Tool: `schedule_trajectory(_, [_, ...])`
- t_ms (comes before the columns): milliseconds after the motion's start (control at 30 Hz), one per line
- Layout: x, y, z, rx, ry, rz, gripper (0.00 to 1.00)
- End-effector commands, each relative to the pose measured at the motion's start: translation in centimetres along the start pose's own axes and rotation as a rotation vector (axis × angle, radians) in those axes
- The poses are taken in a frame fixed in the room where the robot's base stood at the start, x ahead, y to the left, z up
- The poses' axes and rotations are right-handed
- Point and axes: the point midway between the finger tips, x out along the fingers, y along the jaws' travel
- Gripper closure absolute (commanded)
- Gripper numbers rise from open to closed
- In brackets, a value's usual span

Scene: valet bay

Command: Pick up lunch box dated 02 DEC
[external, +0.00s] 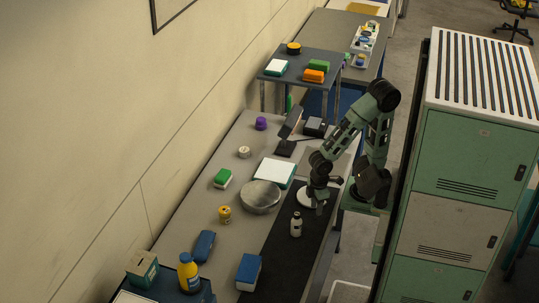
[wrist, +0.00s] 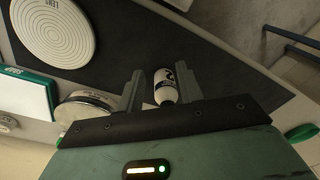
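My gripper (external: 319,198) hangs over the dark mat on the long table, and its two fingers (wrist: 161,76) are spread in the wrist view. A small white bottle with a dark label (wrist: 164,85) shows between the fingers; it also stands on the mat in the external view (external: 296,226). I see no gap closed on it. No date is readable, so I cannot tell which is the 02 DEC lunch box.
A metal bowl (external: 261,197), yellow jar (external: 225,214) and dark blue case (external: 204,246) stand on the table. A raised shelf (external: 306,60) holds several boxes. Green lockers (external: 462,150) stand at right.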

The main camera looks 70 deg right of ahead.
Motion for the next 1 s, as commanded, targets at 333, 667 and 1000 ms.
schedule_trajectory(333, [0.0, 0.0, 0.0, 0.000, 0.000, 0.000, 0.09])
schedule_trajectory(667, [0.3, -0.3, -0.1, 0.024, -0.011, -0.017, 0.09])
schedule_trajectory(1000, [3.1, -7.7, -4.3, 0.622, -0.306, -0.467, 0.09])
